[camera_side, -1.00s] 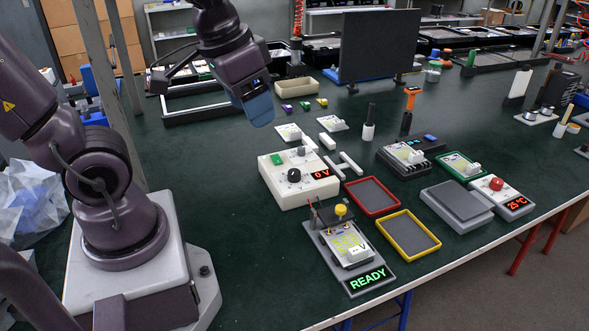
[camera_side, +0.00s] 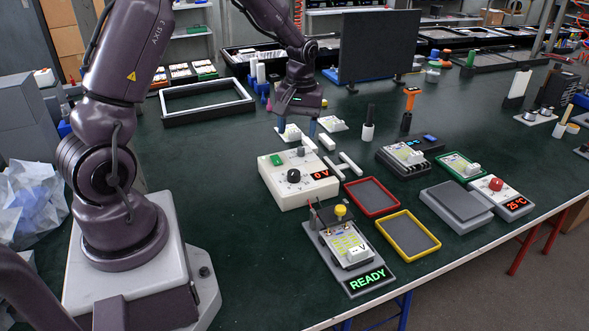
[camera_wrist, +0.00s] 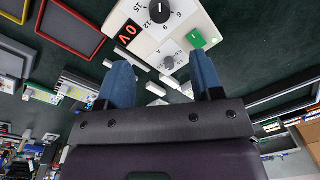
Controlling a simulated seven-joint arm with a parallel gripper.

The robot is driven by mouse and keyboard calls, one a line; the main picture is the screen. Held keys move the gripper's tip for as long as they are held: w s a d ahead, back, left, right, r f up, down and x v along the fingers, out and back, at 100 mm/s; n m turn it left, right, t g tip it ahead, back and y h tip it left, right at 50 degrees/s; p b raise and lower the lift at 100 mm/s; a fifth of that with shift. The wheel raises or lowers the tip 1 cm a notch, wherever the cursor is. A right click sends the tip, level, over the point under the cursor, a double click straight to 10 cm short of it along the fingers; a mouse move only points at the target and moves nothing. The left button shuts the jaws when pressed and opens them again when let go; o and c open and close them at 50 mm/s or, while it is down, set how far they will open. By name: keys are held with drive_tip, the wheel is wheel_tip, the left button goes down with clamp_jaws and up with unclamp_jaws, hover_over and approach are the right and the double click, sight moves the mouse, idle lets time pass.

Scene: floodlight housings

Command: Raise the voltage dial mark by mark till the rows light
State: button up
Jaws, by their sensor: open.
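The white power supply box (camera_side: 300,190) has a black voltage dial (camera_side: 293,175), a small grey knob (camera_side: 301,151), a green switch (camera_side: 277,160) and a red display reading 0 V (camera_side: 320,174). The dial (camera_wrist: 160,10) is at the top edge of the wrist view, with its numbered scale beside it. My gripper (camera_side: 297,127) is open and empty, above the table behind the box. In the wrist view its blue fingers (camera_wrist: 160,60) stand apart, the grey knob between them in the picture. The board with yellow rows (camera_side: 349,241) sits in a fixture reading READY (camera_side: 367,279); I cannot tell whether the rows are lit.
A red tray (camera_side: 371,196) and a yellow tray (camera_side: 408,236) lie right of the box. Small boards (camera_side: 333,124) and white bars (camera_side: 350,163) lie near my gripper. A dark screen (camera_side: 378,46) stands behind. The green table left of the box is clear.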

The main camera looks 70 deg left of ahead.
sight(294, 171)
drive_tip(key=f, duration=1.2)
drive_tip(key=shift+s+a, duration=0.15)
drive_tip(key=shift+s, duration=0.15)
drive_tip(key=shift+r, duration=0.1)
drive_tip(key=c, duration=0.9)
